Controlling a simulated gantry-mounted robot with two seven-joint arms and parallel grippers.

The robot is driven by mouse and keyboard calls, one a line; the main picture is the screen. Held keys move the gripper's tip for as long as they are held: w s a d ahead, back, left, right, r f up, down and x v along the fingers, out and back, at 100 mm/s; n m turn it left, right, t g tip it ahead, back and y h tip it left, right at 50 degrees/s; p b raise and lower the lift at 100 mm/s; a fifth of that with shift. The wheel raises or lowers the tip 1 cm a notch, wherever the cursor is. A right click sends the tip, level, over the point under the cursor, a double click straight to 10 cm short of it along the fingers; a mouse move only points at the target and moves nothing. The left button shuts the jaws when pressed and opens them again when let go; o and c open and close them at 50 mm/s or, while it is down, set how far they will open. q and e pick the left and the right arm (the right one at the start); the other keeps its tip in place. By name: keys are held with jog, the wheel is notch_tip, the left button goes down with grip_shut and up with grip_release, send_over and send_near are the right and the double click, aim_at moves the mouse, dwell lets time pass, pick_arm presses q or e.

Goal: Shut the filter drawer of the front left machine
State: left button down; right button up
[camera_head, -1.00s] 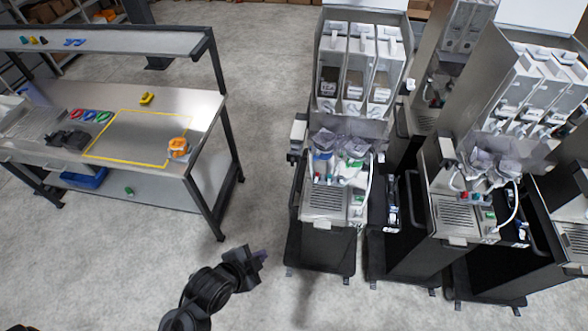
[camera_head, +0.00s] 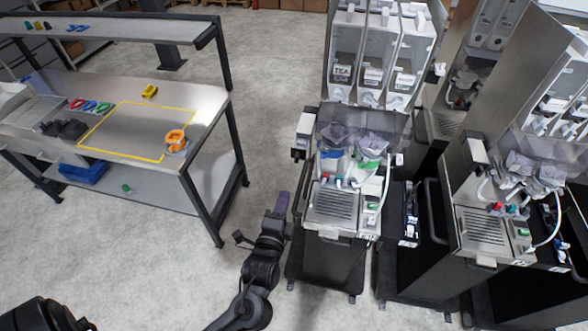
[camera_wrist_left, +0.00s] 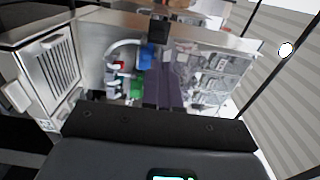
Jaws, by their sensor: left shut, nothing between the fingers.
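The front left machine (camera_head: 336,210) stands right of centre in the head view, with clear canisters on top and a drip grate below. Its middle bay (camera_head: 350,140) holds grey translucent parts with a blue and a green piece. I cannot make out the filter drawer's edges or how far out it stands. My left gripper (camera_head: 280,203) is shut and empty, just left of the machine's lower front. My right gripper is not in view.
A small white and black box (camera_head: 302,140) sticks out from the machine's left side. A second machine (camera_head: 485,225) stands to the right. A workbench (camera_head: 205,112) with an orange item (camera_head: 175,141) is on the left. Bare floor lies between bench and machine.

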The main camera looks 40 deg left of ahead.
aim_at(296, 160)
pick_arm(q)
jog(key=p+x, duration=0.1)
jog(key=x, duration=1)
jog(key=shift+w+a, duration=0.2)
jog(key=shift+w, duration=0.15)
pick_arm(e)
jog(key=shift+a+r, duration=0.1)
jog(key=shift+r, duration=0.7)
